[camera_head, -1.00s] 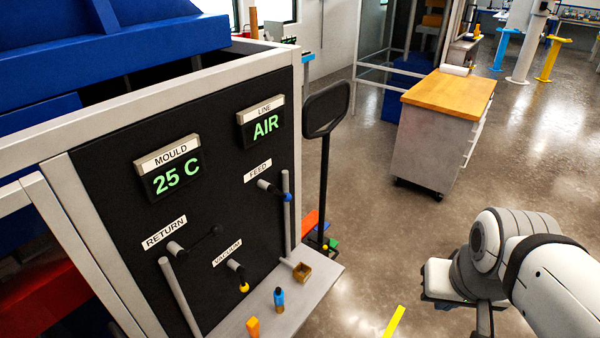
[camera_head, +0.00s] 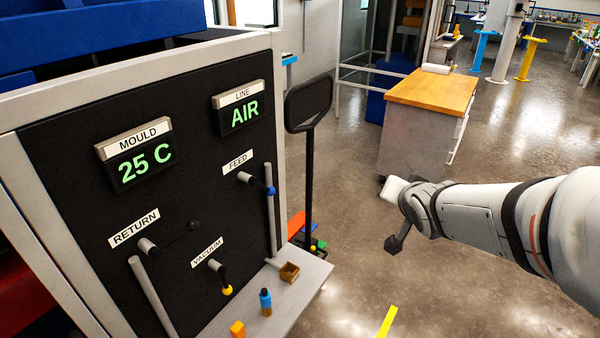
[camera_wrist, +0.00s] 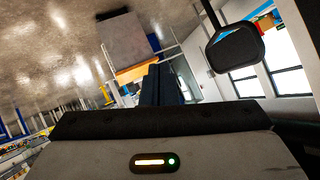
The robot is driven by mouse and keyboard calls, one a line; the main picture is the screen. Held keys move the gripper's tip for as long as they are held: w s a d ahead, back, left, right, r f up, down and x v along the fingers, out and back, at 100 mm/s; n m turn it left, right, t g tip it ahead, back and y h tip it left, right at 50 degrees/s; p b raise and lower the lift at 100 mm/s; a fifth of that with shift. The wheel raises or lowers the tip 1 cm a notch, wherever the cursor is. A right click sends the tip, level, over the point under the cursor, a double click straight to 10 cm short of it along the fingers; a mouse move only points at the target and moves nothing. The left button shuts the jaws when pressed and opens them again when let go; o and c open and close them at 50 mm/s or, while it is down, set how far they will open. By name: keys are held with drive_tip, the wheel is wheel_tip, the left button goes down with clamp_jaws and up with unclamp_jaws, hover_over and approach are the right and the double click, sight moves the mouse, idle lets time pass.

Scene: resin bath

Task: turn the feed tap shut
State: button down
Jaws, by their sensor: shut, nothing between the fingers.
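The feed tap (camera_head: 257,184) is on the black panel under the FEED label in the head view. It has a grey stem, and a short dark lever runs right and slightly down to a blue knob, in front of a grey vertical pipe. My gripper (camera_head: 382,181) is off the panel's right side, well apart from the tap, and small in the head view. Its dark fingers (camera_wrist: 163,85) show in the wrist view, shut and empty. The tap does not show in the wrist view.
The return tap (camera_head: 175,236) and yellow-tipped vacuum tap (camera_head: 220,276) sit lower on the panel. Displays read MOULD 25 C and LINE AIR. A ledge (camera_head: 300,290) holds small items. A wood-topped cabinet (camera_head: 433,92) stands behind.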

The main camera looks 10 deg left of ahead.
drive_tip(key=w+a+f+t+y+b, duration=0.1)
drive_tip(key=w+a+f+y+b, duration=0.15)
drive_tip(key=w+a+y, duration=0.4)
drive_tip(key=g+y+b, duration=0.3)
drive_tip(key=y, duration=0.5)
approach(266, 190)
drive_tip(key=w+d+r, duration=0.1)
drive_tip(key=w, duration=0.2)
drive_tip(key=p+x, duration=0.1)
drive_tip(key=x, duration=0.8)
drive_tip(key=shift+w+a, duration=0.1)
drive_tip(key=shift+a, duration=0.05)
drive_tip(key=s, duration=0.3)
drive_tip(key=shift+s+a+f, duration=0.1)
drive_tip(key=shift+s+f, duration=0.2)
drive_tip(key=shift+f, duration=0.1)
drive_tip(key=shift+s+f+h, duration=0.1)
drive_tip(key=shift+s+h, duration=0.1)
drive_tip(key=shift+h, duration=0.05)
